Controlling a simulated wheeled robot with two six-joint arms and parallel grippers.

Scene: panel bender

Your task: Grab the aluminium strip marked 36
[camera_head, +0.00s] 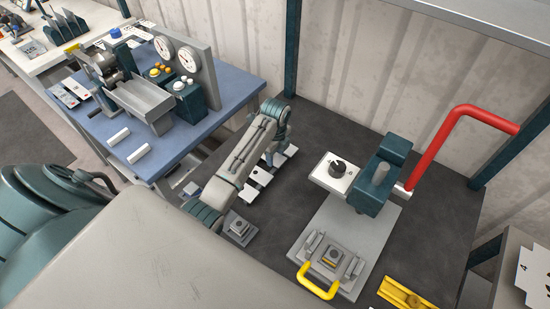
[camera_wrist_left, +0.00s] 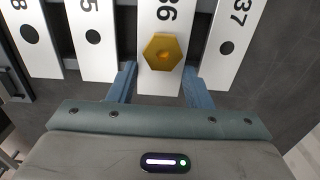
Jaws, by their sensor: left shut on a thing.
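The white strip marked 36 (camera_wrist_left: 162,20) stands out in the middle of the left wrist view, with a brass hex piece (camera_wrist_left: 162,52) on its face near the end. My left gripper (camera_wrist_left: 161,82) has one blue finger on each side of this strip and is shut on it. In the head view my left gripper (camera_head: 272,155) is at the row of white strips (camera_head: 259,179) on the dark surface; the numbers are too small to read there. My right gripper is not in view.
Neighbouring strips marked 35 (camera_wrist_left: 92,40) and 37 (camera_wrist_left: 229,30) stand close on both sides. A vise-like bender with a red handle (camera_head: 445,145) is to the right. A grey plate with a yellow handle (camera_head: 318,284) lies in front. A blue bench (camera_head: 215,120) stands left.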

